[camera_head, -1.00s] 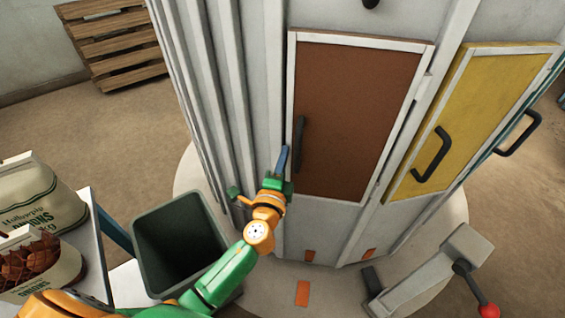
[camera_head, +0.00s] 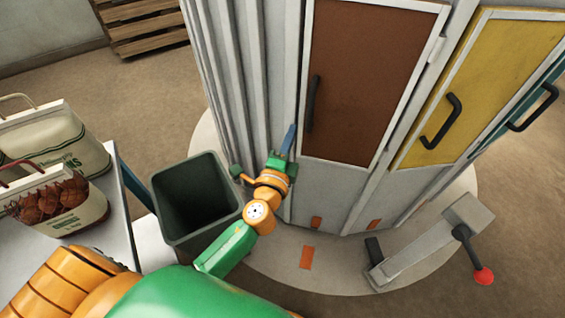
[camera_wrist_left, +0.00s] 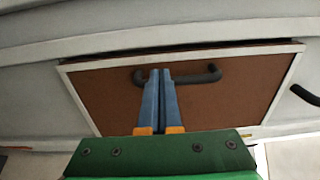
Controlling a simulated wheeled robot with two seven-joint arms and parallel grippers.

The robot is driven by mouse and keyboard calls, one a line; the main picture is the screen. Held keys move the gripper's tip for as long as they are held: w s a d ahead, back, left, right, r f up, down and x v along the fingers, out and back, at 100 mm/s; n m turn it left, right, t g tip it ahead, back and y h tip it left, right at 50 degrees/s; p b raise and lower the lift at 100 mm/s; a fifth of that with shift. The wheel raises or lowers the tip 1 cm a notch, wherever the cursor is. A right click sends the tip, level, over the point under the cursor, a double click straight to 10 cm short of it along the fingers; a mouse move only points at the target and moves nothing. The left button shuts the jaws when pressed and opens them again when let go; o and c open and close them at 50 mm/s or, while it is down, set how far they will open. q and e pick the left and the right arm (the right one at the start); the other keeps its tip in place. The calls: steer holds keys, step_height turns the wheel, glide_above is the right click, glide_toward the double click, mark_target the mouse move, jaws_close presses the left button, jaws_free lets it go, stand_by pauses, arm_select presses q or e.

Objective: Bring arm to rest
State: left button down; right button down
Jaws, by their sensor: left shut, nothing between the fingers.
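My left arm reaches in from the lower left in the head view, orange and green. My left gripper (camera_head: 289,140) is shut with its blue fingers together and nothing between them. It is beside the brown door (camera_head: 372,70), left of that door's dark handle (camera_head: 313,103). In the left wrist view the shut fingers (camera_wrist_left: 160,74) overlap the dark handle (camera_wrist_left: 207,76) in the picture; I cannot tell whether they touch it. The brown door (camera_wrist_left: 240,95) looks closed, with a dark gap along its top edge in that view. My right gripper is not in view.
A yellow door (camera_head: 490,85) is right of the brown one. A dark green bin (camera_head: 168,215) stands left of my forearm. Onion sacks (camera_head: 60,140) are on a table (camera_head: 118,225) at left. A lever with a red knob (camera_head: 484,276) is at lower right.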

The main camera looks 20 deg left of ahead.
arm_select(q)
steer(key=s+b, duration=0.1)
steer(key=s, duration=0.6)
steer(key=s+f+n+g+h+p, duration=0.1)
steer(key=s+f+n+g, duration=0.3)
steer(key=f, duration=0.9)
steer(key=s+f+n+g+p, duration=0.1)
steer(key=s+f+g, duration=0.35)
steer(key=f, duration=0.95)
steer(key=s+a+f+n+g, duration=0.2)
steer(key=s+f+n+g, duration=0.2)
steer(key=s, duration=0.7)
steer(key=s+a+f+n+g, duration=0.1)
steer(key=s+f+n+g, duration=0.3)
steer(key=s+f, duration=0.4)
steer(key=s+n, duration=0.1)
steer(key=s, duration=0.3)
steer(key=shift+s+a+f+n+h+p, duration=0.25)
steer(key=shift+a+f+n+h+p, duration=0.05)
steer(key=shift+a+p, duration=0.1)
steer(key=shift+g, duration=0.25)
